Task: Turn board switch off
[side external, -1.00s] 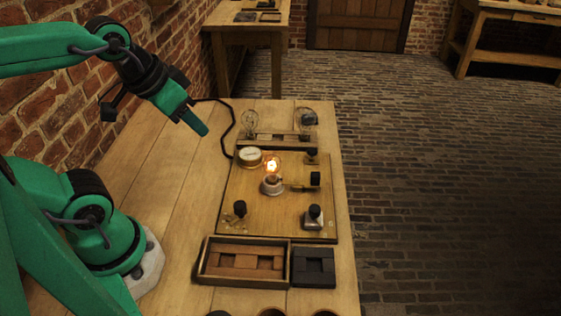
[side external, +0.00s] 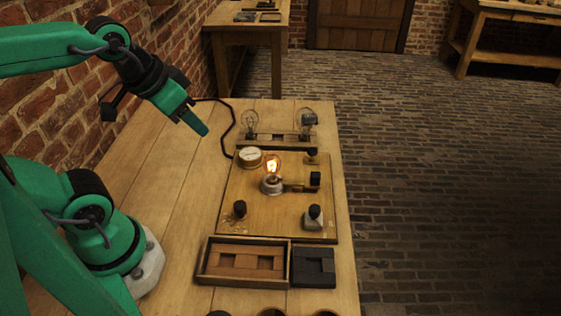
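The wooden board (side external: 255,219) lies flat on the table. A lit bulb (side external: 273,168) stands upright in a round socket (side external: 272,187) near its middle. A lever switch with a black handle (side external: 315,179) sits to the right of the bulb, its metal arm pointing toward the socket. Other black knobs stand at the board's front left (side external: 240,208), front right (side external: 315,212) and back right (side external: 312,154). Which of these is the board switch is not clear. My gripper (side external: 204,131) hangs above the table, left of and behind the board, touching nothing. Its finger gap is not visible.
A round gauge (side external: 250,158) sits at the board's back left. Behind it is a rack (side external: 277,138) with two unlit bulbs. A wooden tray of blocks (side external: 201,260) and a dark block (side external: 314,267) lie in front.

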